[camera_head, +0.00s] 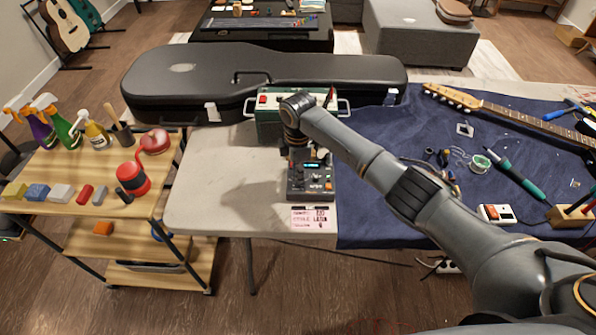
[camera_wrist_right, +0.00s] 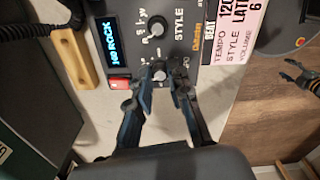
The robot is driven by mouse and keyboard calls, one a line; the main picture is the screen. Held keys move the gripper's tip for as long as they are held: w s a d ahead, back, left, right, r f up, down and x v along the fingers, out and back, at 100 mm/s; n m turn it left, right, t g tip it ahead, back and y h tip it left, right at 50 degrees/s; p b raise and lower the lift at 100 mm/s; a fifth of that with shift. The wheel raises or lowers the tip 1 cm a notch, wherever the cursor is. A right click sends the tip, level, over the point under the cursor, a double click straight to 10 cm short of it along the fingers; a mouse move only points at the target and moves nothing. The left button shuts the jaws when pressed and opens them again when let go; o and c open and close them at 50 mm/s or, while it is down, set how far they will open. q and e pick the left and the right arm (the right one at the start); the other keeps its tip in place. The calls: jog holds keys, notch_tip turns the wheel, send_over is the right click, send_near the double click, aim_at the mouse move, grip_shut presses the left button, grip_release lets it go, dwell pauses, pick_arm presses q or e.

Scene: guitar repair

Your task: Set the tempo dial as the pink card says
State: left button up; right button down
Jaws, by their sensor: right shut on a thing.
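The black rhythm box (camera_head: 311,184) stands near the table's front edge, with a lit display (camera_wrist_right: 115,42) that seems to read 140 ROCK. The pink card (camera_head: 314,218) lies in front of it; in the right wrist view (camera_wrist_right: 237,30) it reads TEMPO 120, STYLE and LATIN partly cut off, VOLUME 6. My right gripper (camera_wrist_right: 158,76) is shut on a small dark dial (camera_wrist_right: 159,74), whose label is mostly hidden. The STYLE dial (camera_wrist_right: 154,27) is beside it, untouched.
A green box (camera_head: 268,128) stands behind the rhythm box, before a black guitar case (camera_head: 200,80). A guitar neck (camera_head: 520,118) and tools lie on the blue cloth (camera_head: 380,125) at right. A wooden cart (camera_head: 60,165) stands at left. The grey tabletop (camera_head: 215,185) left of the box is clear.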

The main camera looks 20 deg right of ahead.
jog(key=shift+r+m+p, duration=0.2)
jog(key=shift+m+p, duration=0.8)
jog(key=shift+p, duration=0.15)
jog(key=m+p, duration=0.2)
jog(key=shift+a+m, duration=0.1)
jog(key=shift+m, duration=0.2)
jog(key=m+p, duration=0.2)
jog(key=m, duration=0.1)
jog(key=shift+m, duration=0.3)
jog(key=shift+f+m+p, duration=0.15)
jog(key=shift+m+p, duration=0.75)
jog(key=shift+m, duration=0.7)
jog(key=c, duration=1.2)
grip_release()
